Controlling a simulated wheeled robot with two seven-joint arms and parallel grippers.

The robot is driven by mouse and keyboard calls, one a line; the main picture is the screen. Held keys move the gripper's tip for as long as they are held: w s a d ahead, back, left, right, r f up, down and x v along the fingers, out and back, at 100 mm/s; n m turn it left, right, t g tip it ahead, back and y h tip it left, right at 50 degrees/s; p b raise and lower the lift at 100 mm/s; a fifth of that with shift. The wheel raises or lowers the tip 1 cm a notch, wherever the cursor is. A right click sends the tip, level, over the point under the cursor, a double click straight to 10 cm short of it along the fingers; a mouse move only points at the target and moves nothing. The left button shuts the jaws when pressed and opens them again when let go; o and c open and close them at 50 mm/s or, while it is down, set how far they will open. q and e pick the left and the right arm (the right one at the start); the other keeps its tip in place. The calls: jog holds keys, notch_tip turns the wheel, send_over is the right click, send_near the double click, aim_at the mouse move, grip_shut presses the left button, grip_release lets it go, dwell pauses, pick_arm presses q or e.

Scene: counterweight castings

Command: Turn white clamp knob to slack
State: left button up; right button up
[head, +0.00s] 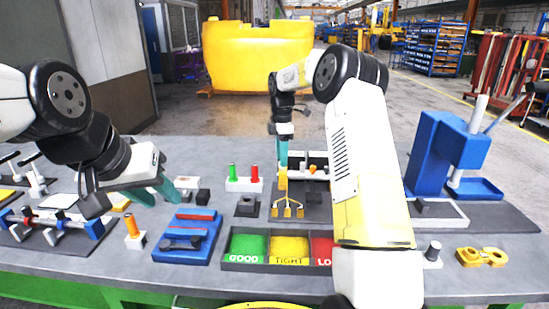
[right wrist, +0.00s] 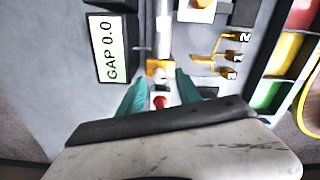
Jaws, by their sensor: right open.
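A gauge fixture stands at the middle back of the bench, with a yellow block (head: 283,178) below my right gripper (head: 284,158). In the right wrist view, a small round white knob (right wrist: 158,73) shows at the yellow block (right wrist: 151,65), with a pale shaft (right wrist: 164,38) beyond it. The teal fingers of my right gripper (right wrist: 157,92) are open on either side, with the knob just beyond their tips; I see no contact. A red part (right wrist: 160,101) lies between the fingers. My left gripper (head: 156,193) is open and empty over the left of the bench.
A display (right wrist: 111,48) beside the fixture reads GAP 0.0. Yellow numbered prongs (right wrist: 222,57) and an orange knob (right wrist: 200,3) stand close by. In front are green, yellow and red bins (head: 290,266).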

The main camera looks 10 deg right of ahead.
notch_tip(320, 180, up, 6)
jog(key=shift+r, duration=0.3)
